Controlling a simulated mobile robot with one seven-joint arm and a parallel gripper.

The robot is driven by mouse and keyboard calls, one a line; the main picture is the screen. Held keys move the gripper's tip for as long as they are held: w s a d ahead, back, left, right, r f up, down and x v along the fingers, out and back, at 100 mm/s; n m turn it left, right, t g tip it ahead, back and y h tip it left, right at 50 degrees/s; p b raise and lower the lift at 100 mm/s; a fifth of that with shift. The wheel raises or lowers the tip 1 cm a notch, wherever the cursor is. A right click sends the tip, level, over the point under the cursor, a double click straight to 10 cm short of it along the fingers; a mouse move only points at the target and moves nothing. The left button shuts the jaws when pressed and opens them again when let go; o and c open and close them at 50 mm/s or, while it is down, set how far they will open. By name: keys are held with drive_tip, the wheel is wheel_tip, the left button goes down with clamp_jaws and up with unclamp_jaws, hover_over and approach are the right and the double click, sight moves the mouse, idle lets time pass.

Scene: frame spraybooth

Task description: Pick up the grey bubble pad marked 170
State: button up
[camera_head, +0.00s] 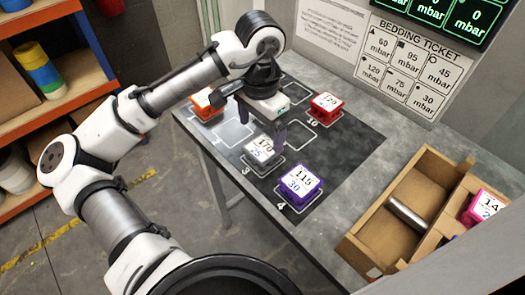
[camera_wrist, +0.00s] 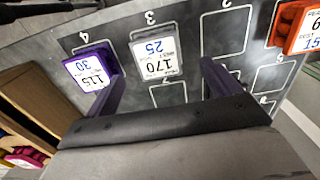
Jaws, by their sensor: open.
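The grey bubble pad marked 170 (camera_head: 262,150) sits on the dark mat in the slot numbered 3, with 25 printed below the 170. It also shows in the wrist view (camera_wrist: 157,52), label facing up. My gripper (camera_head: 261,133) is above it, pointing down, with its two fingers apart and nothing between them. In the wrist view the fingertips (camera_wrist: 163,58) appear on either side of the pad, the left one overlapping the edge of the purple pad. I cannot tell the exact height of the fingertips over the grey pad.
A purple pad marked 115 (camera_head: 299,184) sits close by in slot 4. A red pad (camera_head: 326,107) and an orange pad (camera_head: 204,104) stand farther off on the mat (camera_head: 350,150). A cardboard box (camera_head: 369,222) holds a metal cylinder (camera_head: 407,214) and a pink pad (camera_head: 484,207).

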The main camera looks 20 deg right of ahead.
sight(263, 148)
drive_tip(key=shift+s+d+f+p, duration=0.1)
drive_tip(key=shift+f+p, duration=0.2)
drive_tip(key=shift+f, duration=1.05)
drive_tip(key=shift+s+d+f+p, duration=0.1)
drive_tip(key=shift+f+p, duration=0.2)
drive_tip(key=shift+f, duration=1)
drive_tip(key=c, duration=1.1)
drive_tip(key=shift+o, duration=0.2)
drive_tip(key=shift+r, duration=0.1)
